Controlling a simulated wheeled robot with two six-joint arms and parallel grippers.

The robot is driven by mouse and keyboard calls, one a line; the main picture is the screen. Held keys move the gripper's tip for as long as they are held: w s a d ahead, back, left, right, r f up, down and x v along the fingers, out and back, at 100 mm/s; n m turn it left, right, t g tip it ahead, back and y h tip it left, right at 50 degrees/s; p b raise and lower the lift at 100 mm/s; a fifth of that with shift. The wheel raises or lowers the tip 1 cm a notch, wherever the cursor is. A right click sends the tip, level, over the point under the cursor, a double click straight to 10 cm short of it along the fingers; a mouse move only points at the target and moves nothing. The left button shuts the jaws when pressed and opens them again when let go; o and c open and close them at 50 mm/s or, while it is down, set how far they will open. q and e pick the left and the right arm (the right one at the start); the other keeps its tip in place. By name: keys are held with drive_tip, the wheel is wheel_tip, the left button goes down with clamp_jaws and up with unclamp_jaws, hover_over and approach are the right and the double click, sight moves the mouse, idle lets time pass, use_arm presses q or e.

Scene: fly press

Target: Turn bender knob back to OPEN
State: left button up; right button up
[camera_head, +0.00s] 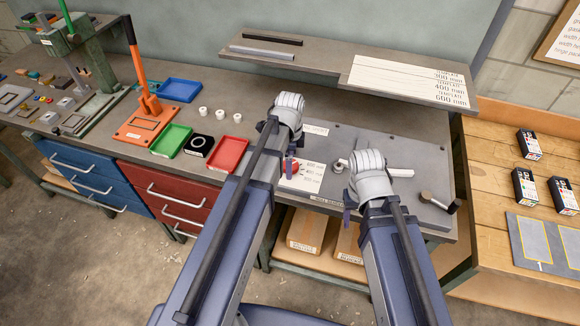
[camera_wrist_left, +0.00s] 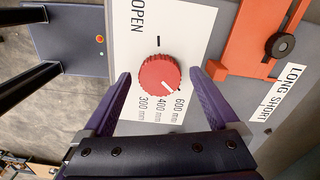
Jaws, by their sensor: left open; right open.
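The red bender knob (camera_wrist_left: 158,75) sits on a white label plate (camera_wrist_left: 190,25) in the left wrist view; it also shows small in the head view (camera_head: 291,167). Its white pointer line aims at the lower right, toward the "600 mm" print. The word OPEN stands at the plate's upper left, and a black tick lies above the knob. My left gripper (camera_wrist_left: 160,73) is open, with one purple finger on each side of the knob and visible gaps between. My right gripper (camera_head: 348,203) is open and empty over the bench front, right of the knob.
An orange slide (camera_wrist_left: 235,62) with a black knob and a "LONG SHORT" label lies right of the red knob. A bar handle (camera_head: 438,203) lies right of my right gripper. Red (camera_head: 227,154) and green (camera_head: 171,141) trays and an orange lever press (camera_head: 146,118) stand left.

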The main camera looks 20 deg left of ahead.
use_arm(q)
drive_tip(key=c, duration=1.4)
